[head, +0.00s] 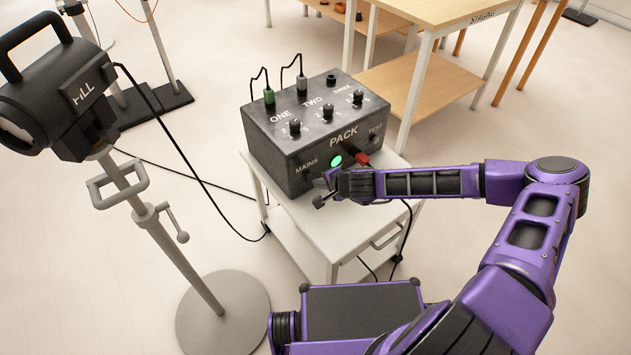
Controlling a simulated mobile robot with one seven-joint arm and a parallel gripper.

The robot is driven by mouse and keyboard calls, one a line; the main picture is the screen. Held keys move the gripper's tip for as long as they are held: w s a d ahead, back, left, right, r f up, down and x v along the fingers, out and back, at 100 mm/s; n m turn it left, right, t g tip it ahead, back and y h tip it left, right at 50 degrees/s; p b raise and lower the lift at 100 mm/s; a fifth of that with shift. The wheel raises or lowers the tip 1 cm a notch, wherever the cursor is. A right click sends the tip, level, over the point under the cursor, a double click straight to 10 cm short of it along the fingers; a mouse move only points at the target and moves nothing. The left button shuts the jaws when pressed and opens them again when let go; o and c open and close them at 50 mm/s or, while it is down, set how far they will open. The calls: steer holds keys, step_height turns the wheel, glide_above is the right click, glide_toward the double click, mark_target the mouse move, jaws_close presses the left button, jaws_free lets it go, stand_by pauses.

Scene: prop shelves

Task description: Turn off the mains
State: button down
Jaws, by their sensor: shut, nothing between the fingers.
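The dark grey power pack (287,141) sits on a small white trolley. Its front face carries the labels MAINS, PACK and TEST. My gripper (322,191) is shut and empty, just in front of the lower front face near the MAINS label. I cannot tell whether it touches the pack.
Green and grey plugs with cables stand on top, behind several knobs. A lamp on a stand (150,225) is at left, its cable crossing the floor. A wooden table (440,12) stands behind.

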mark_target(309, 177)
steer(key=shift+w+a+f, duration=0.15)
steer(key=shift+w+a, duration=0.35)
steer(key=shift+w, duration=0.25)
steer(key=shift+w, duration=0.1)
steer(key=shift+w+a+f, duration=0.1)
steer(key=shift+f, duration=0.2)
